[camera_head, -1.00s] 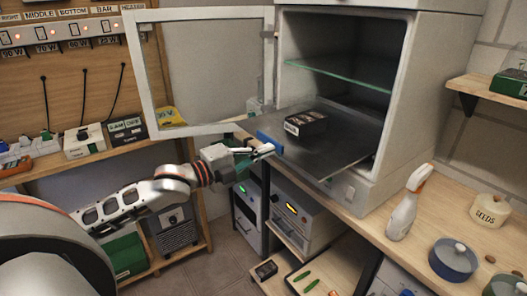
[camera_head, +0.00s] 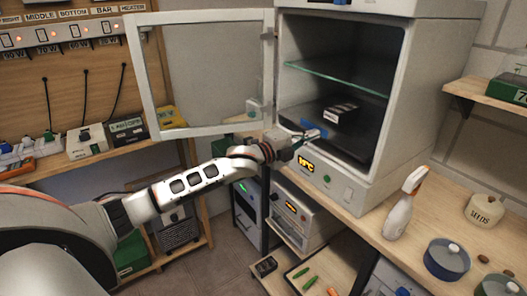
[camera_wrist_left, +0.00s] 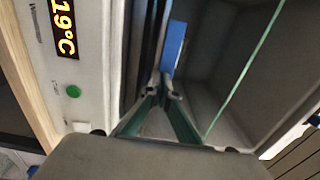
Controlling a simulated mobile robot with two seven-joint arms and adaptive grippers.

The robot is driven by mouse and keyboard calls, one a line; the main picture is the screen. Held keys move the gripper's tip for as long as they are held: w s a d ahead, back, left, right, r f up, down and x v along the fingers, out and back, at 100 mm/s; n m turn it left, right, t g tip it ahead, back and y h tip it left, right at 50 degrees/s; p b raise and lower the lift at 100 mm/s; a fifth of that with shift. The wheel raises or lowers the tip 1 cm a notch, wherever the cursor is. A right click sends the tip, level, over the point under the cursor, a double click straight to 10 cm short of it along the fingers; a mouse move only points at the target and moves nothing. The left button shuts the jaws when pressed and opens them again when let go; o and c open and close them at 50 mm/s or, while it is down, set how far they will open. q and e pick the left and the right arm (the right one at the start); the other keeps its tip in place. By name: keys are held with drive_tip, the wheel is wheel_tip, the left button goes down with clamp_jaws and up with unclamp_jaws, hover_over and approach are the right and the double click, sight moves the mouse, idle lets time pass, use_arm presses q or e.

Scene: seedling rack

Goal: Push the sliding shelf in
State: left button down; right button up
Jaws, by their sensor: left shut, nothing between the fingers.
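The sliding shelf (camera_head: 355,133) is a dark flat plate low inside the white cabinet. It now lies mostly or fully within the opening; its exact depth is hard to tell. A dark box (camera_head: 341,112) with pale markings sits on it. The blue front handle (camera_wrist_left: 174,46) shows in the wrist view just beyond my left gripper (camera_wrist_left: 163,88). In the head view my left gripper (camera_head: 314,134) is shut and empty, at the shelf's front edge. I cannot tell whether the fingertips touch the handle. My right gripper is not in view.
The cabinet's framed door (camera_head: 206,70) stands open to the left. A glass shelf (camera_head: 335,78) crosses the cabinet above. A spray bottle (camera_head: 399,214), a blue pot (camera_head: 447,260) and a seeds jar (camera_head: 484,209) stand on the right counter.

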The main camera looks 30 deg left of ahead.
use_arm(q)
drive_tip(key=x, duration=0.3)
drive_tip(key=shift+w, duration=0.25)
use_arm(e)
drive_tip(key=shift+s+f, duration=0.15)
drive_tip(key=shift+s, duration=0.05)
use_arm(q)
drive_tip(key=shift+s+p, duration=0.1)
drive_tip(key=shift+p, duration=0.2)
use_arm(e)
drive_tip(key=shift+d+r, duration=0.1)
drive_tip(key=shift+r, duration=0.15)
